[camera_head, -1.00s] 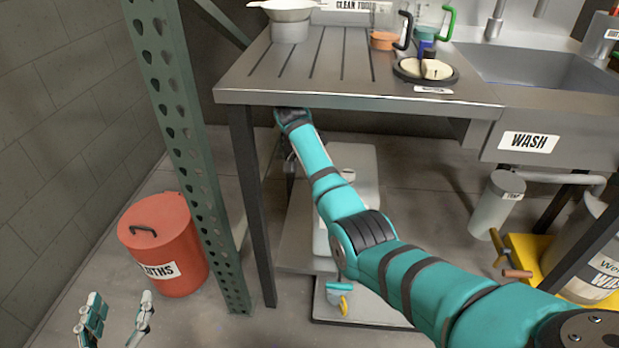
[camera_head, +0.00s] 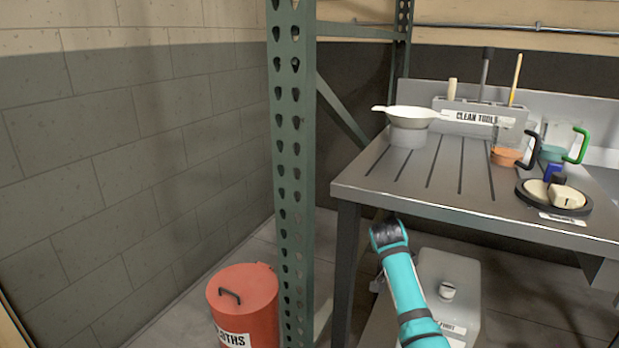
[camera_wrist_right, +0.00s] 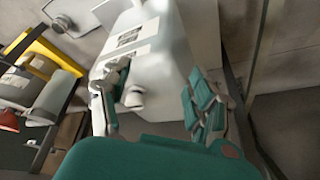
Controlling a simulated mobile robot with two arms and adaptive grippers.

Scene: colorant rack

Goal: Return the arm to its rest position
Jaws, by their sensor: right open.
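My right arm (camera_head: 405,285), teal with dark bands, rises from the bottom of the head view and ends just below the front edge of the steel drainboard table (camera_head: 470,212). Its gripper cannot be made out there. In the right wrist view my right gripper (camera_wrist_right: 158,103) has its two fingers spread apart with nothing held between them. A white container (camera_wrist_right: 170,55) with a small round knob (camera_wrist_right: 133,95) lies beyond the fingers; whether they touch it cannot be told. My left gripper is not in view.
A green perforated post (camera_head: 291,170) stands left of the table, with a red cloths bin (camera_head: 243,300) beside it.

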